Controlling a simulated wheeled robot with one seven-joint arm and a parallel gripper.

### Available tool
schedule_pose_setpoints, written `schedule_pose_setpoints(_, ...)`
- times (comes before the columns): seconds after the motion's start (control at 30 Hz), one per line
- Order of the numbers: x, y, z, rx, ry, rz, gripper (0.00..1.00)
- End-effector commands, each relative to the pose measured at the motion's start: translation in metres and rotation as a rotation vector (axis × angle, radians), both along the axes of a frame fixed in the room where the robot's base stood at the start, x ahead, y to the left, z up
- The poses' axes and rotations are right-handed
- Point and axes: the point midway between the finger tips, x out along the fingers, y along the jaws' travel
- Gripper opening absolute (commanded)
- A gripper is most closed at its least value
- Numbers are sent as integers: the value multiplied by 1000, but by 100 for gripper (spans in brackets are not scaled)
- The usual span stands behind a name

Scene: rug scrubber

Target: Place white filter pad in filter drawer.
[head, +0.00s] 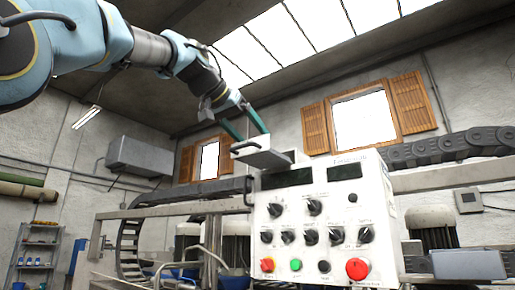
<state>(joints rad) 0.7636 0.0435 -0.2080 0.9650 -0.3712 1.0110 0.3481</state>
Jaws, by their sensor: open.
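My gripper (252,137) is in the head view above the control panel, with its two teal fingers spread apart and pointing down. A pale grey-white flat block (264,158) shows just below the fingertips, near the top left of the panel. I cannot tell whether this block is the filter pad or part of the drawer, or whether the fingers touch it. No filter drawer can be made out for certain.
A white control panel (320,205) with knobs and coloured buttons stands in front. A grey box (470,264) is at the lower right. A dark cable chain (450,147) runs along the right. Shelves (37,255) stand at the far left.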

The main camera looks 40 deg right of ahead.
Motion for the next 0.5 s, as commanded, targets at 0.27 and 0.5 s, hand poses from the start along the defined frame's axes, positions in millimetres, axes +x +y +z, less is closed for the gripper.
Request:
schedule_pose_setpoints(0.27,-13,51,20,-2,-2,1,84)
schedule_pose_setpoints(0.5,-18,70,29,-1,0,0,84)
